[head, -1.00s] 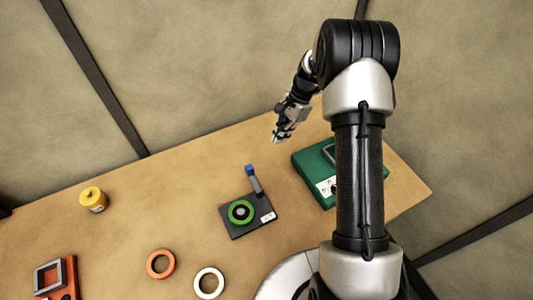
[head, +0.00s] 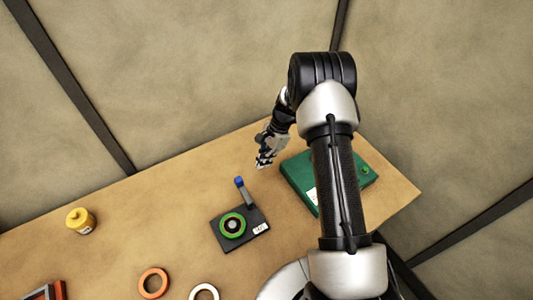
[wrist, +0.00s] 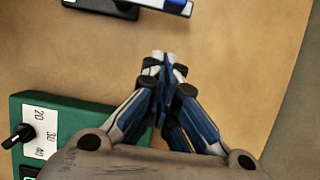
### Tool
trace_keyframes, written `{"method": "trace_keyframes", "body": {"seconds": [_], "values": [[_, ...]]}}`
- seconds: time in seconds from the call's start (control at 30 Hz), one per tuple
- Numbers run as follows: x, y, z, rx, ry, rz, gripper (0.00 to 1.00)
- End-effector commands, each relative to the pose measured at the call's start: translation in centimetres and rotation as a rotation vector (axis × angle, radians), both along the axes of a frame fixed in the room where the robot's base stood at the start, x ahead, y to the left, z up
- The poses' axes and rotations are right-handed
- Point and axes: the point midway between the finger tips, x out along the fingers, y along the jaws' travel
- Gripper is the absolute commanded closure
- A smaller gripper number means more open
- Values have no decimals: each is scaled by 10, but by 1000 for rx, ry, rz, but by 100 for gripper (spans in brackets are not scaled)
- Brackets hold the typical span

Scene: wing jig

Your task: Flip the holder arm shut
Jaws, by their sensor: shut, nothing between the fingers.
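The holder has a dark base (head: 252,217) with a green ring (head: 223,235) on it. Its grey arm (head: 247,197) stands up from the back of the base, with a blue tip (head: 239,181). My gripper (head: 263,165) is shut and empty, above and to the right of the blue tip in the head view, apart from it. In the wrist view, my fingertips (wrist: 163,60) are together over bare table. The blue tip (wrist: 178,5) shows just beyond them at the top edge, with part of the dark base (wrist: 100,6) at its left. The rest of the holder is cut off there.
A green box (head: 297,172) stands right of the holder, partly behind my arm; its dial label (wrist: 38,135) shows in the wrist view.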

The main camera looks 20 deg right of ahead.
Motion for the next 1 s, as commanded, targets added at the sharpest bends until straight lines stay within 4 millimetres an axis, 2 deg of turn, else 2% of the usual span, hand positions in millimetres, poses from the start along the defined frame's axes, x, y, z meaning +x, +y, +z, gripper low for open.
{"method": "trace_keyframes", "body": {"seconds": [0.03, 0.17, 0.3, 0.47, 1.0], "values": [[-2, 5, -13, 0, 3, 0, 100], [-4, 14, -36, 1, 3, 2, 100], [-7, 37, -31, 0, 0, 3, 100], [-9, 49, -31, 0, -1, 1, 100], [-9, 52, -32, -1, -2, 11, 100]]}}
